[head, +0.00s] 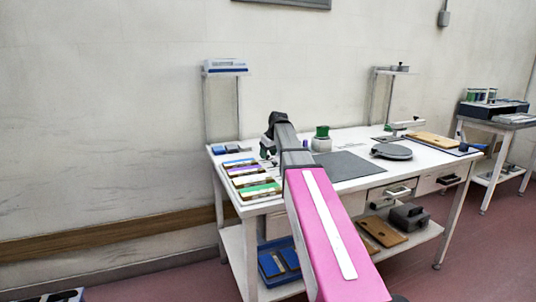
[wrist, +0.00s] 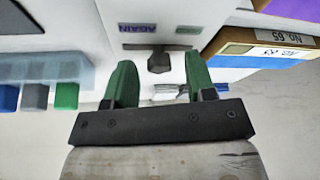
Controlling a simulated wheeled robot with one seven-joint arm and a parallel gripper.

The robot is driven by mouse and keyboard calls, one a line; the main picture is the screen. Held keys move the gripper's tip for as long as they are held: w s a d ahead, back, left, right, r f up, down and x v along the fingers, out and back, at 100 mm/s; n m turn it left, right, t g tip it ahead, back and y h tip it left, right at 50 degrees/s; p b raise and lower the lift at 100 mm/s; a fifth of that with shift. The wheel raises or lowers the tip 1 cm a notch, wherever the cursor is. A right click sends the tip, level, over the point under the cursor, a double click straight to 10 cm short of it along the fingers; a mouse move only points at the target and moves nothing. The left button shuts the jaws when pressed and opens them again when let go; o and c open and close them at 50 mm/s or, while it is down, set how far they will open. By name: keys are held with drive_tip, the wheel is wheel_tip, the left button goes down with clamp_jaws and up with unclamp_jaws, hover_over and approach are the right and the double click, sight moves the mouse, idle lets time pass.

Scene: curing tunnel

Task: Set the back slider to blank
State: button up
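My gripper (wrist: 158,85) shows in the wrist view with its two green fingers apart and nothing held between them. A dark slider knob (wrist: 159,62) on a thin grey track lies beyond the fingertips, roughly in line with the gap. A purple label (wrist: 146,28) reading "AGAIN" and a green label (wrist: 188,29), too small to read, lie beside the track. A second slider track (wrist: 172,89) shows between the fingers and is partly covered by the right one. I cannot tell which slider is the back one. In the head view my arm hides the sliders.
The white worktable (head: 354,145) holds several card trays (head: 260,191) at its left front, a dark mat (head: 342,166) and a round grey plate (head: 391,151). A green-topped container (head: 321,139) stands just right of my arm.

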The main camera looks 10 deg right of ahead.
drive_tip(key=v, duration=1)
drive_tip(key=shift+s+r, duration=0.2)
drive_tip(key=shift+r, duration=0.15)
